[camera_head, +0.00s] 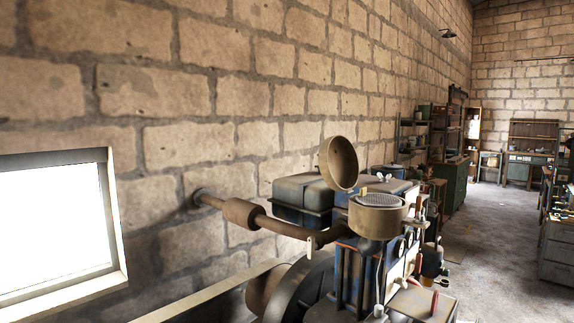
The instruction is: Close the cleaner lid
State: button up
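The cleaner lid (339,163) is a round tan cap, tilted up on edge at the left rear of the air cleaner. Its hollow inner side faces right and towards me. The air cleaner body (378,218) is a short tan cylinder on top of the engine. Its round mesh top (379,200) is uncovered, and the lid stands clear of it apart from near the low side. The joint between lid and body is too small to make out. My gripper is not in this view.
A rusty exhaust pipe (274,226) runs from the stone wall to the engine. A grey tank (303,199) stands behind the lid. A dark flywheel (300,290) is at the front. A bright window (55,228) is at left. Open floor (492,245) lies right.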

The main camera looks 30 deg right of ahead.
aim_at(338, 159)
jog(key=i+j+z, duration=0.25)
jog(key=z, duration=0.2)
jog(key=i+j+z, duration=0.6)
jog(key=j+z, duration=0.25)
jog(key=i+j+z, duration=0.15)
jog(key=j+z, duration=0.7)
jog(key=j, duration=0.2)
jog(key=j+z, duration=0.4)
jog(key=j, duration=0.2)
jog(key=j+z, duration=0.45)
jog(key=k+j, duration=0.05)
jog(key=j, duration=0.05)
